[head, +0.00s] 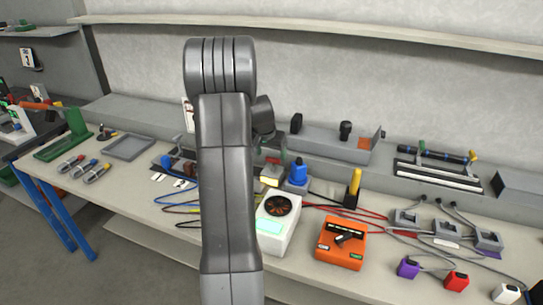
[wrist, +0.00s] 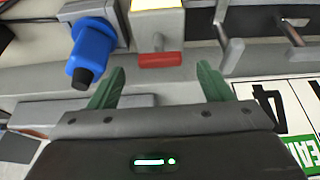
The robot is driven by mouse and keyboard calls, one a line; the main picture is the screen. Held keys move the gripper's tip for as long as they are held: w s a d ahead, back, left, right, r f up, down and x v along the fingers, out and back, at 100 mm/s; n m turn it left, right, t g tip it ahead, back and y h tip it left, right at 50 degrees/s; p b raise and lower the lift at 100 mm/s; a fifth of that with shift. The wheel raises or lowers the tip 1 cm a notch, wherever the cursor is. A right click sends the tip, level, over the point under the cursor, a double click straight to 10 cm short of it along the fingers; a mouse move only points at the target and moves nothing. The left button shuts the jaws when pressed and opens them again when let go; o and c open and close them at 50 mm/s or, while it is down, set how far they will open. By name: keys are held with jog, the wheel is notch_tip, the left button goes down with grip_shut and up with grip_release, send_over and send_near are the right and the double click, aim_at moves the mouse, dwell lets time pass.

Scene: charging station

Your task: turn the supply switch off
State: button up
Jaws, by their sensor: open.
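A red handle (wrist: 160,60) on a stem hangs at the front of a pale grey box (wrist: 157,22) in the wrist view. It looks like the supply switch's lever, but I read no label naming it. My gripper (wrist: 161,72) is open, its two green fingers spread left and right of the red handle. I cannot tell whether the handle is between the fingertips or just beyond them; neither finger visibly touches it. In the head view my arm covers much of this spot, and the gripper is mostly hidden behind it.
A blue plug-like part (wrist: 90,52) with a black tip stands close left of the fingers. Grey levers (wrist: 231,52) stand to the right. On the bench (head: 130,197) are an orange meter (head: 341,244), a white fan unit (head: 279,222) and several cables.

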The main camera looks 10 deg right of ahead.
aim_at(273, 160)
jog(key=shift+x, duration=1.4)
jog(key=c, duration=1)
